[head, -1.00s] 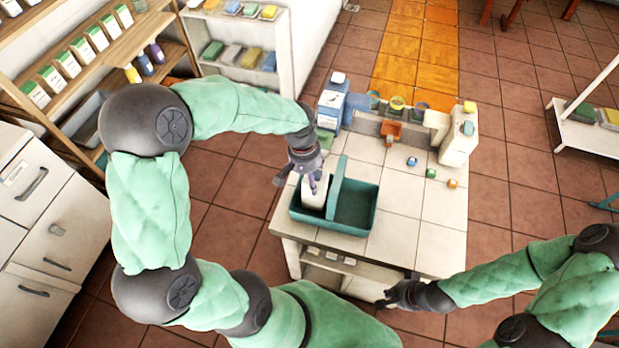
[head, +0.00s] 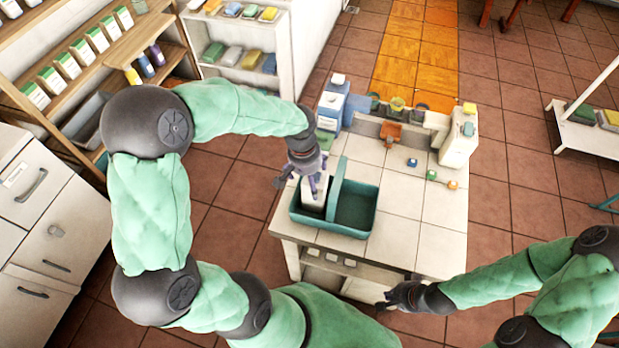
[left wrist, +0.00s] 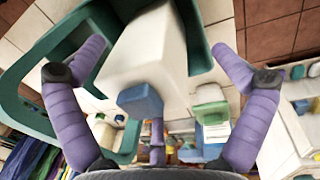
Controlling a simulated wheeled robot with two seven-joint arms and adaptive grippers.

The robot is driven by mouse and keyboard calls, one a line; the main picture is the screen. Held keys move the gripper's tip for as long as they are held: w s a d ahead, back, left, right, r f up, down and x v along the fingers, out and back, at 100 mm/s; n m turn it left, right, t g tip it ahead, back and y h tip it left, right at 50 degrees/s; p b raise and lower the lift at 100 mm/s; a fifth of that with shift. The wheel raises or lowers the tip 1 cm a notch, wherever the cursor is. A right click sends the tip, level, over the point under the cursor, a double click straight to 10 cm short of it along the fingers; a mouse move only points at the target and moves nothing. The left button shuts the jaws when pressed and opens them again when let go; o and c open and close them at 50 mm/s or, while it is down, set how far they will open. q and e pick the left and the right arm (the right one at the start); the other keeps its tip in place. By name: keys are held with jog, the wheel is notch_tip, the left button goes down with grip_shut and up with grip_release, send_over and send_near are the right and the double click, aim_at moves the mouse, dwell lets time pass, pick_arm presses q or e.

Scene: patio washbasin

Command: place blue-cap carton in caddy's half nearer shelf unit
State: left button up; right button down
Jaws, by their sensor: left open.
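The teal caddy (head: 368,220) stands on the tiled counter, split by a raised handle divider. The white carton (head: 313,202) is upright in its left half, the side towards the wooden shelf unit. The left wrist view shows the carton's white body (left wrist: 145,52) and its blue cap (left wrist: 140,102). My left gripper (head: 311,184) is above the carton. Its purple fingers are spread to either side of the carton, with gaps visible. The carton's base is hidden by the caddy wall. My right gripper (head: 384,304) is low beside the counter's front edge, away from the caddy; its finger opening is unclear.
The wooden shelf unit (head: 90,62) stands at the left. A blue and white container (head: 332,102), several small pots and a white dispenser (head: 458,138) line the counter's back. Small coloured blocks lie at its right. The counter's front right (head: 420,240) is bare.

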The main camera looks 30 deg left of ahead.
pick_arm(q)
notch_tip(320, 180, up, 12)
jog(key=a+p, duration=0.1)
jog(key=p, duration=0.2)
jog(key=shift+s+a, duration=0.15)
jog(key=shift+s, duration=0.05)
dwell(0.6)
